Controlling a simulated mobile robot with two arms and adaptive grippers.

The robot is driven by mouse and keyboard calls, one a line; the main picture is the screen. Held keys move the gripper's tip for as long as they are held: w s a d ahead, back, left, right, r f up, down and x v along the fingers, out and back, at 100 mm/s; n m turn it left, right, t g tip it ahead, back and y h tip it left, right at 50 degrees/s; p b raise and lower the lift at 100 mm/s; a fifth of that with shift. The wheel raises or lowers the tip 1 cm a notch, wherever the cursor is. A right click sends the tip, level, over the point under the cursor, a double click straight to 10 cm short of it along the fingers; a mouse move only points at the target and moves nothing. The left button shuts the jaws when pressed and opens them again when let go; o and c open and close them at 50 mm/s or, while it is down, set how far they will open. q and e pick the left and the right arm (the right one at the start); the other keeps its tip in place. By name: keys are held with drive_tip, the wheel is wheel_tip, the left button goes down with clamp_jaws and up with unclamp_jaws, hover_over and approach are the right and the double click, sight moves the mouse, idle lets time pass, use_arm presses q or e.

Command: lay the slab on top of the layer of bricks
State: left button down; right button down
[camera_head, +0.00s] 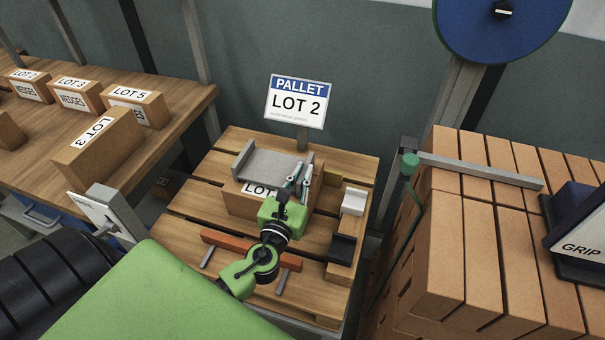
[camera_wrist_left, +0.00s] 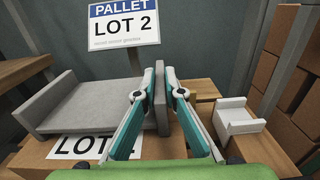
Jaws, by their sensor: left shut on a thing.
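The slab (camera_head: 268,163) is a pale grey plate with raised sides at its left and right. It lies over a brown block marked LOT (camera_head: 238,203) on the wooden pallet; the wrist view shows the slab (camera_wrist_left: 85,105) just above or on that block (camera_wrist_left: 40,160), and I cannot tell whether they touch everywhere. My left gripper (camera_head: 298,178) is shut on the slab's right raised side. Its teal fingers stand on either side of that grey wall in the wrist view (camera_wrist_left: 165,95). The finger tips partly hide the wall. My right gripper is not in view.
A PALLET LOT 2 sign (camera_head: 298,102) stands behind. A small white holder (camera_head: 354,201) and a black one (camera_head: 342,248) sit on the pallet's right. An orange bar (camera_head: 222,241) lies in front. Brick stacks (camera_head: 470,240) stand right; a table with labelled blocks (camera_head: 185,115) stands left.

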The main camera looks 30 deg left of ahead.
use_arm(q)
drive_tip(key=c, duration=2.1)
unclamp_jaws()
drive_tip(key=shift+c, duration=0.2)
drive_tip(key=shift+s+f, duration=0.1)
drive_tip(key=shift+s, duration=0.2)
drive_tip(key=b+v, duration=0.2)
drive_tip(key=v, duration=0.9)
drive_tip(key=shift+s+d+b, duration=0.2)
drive_tip(key=shift+b, duration=0.2)
